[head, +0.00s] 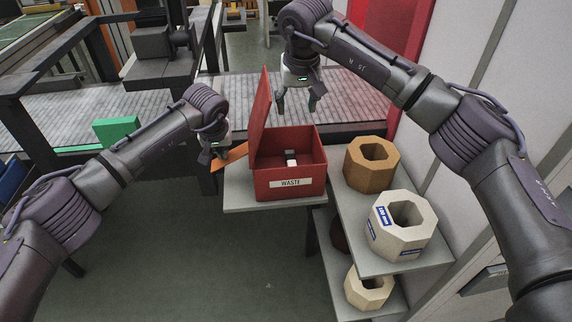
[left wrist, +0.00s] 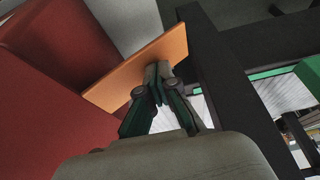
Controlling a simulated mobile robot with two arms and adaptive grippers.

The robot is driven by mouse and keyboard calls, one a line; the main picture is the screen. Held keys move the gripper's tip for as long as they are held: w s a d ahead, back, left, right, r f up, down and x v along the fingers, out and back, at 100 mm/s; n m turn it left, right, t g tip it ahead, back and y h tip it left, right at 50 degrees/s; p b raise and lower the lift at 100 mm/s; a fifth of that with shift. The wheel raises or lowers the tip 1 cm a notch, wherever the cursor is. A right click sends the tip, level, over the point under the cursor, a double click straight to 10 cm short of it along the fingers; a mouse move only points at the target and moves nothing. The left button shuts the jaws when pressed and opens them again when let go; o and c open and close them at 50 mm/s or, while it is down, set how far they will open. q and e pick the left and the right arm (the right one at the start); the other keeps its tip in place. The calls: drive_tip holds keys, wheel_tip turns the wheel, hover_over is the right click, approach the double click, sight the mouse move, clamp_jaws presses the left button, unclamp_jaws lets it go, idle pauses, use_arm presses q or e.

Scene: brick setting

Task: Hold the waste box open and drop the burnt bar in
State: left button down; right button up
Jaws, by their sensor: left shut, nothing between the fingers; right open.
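The red waste box (head: 262,185), with a "WASTE" label on its front, stands on a grey shelf. Its red lid (head: 260,115) is raised and tilted up on the left side. An orange tab (head: 232,156) sticks out from the lid's left; it also shows in the left wrist view (left wrist: 120,80). My left gripper (head: 219,155) is shut and empty at this tab; its fingertips (left wrist: 157,75) overlap the tab in view, contact unclear. My right gripper (head: 297,106) is open and empty above the box. Small pale pieces (head: 291,162) lie inside; I cannot tell whether one is the burnt bar.
On the right shelf stand a brown octagonal hollow block (head: 369,175) and a pale one with blue labels (head: 383,238). Another pale block (head: 366,298) sits lower. A slatted conveyor (head: 352,110) runs behind the box. A green block (head: 117,130) stands left. The floor in front is clear.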

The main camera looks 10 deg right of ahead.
use_arm(q)
wheel_tip(320, 180, up, 17)
drive_tip(key=p, duration=0.8)
drive_tip(key=shift+r, duration=0.15)
idle(0.7)
idle(0.4)
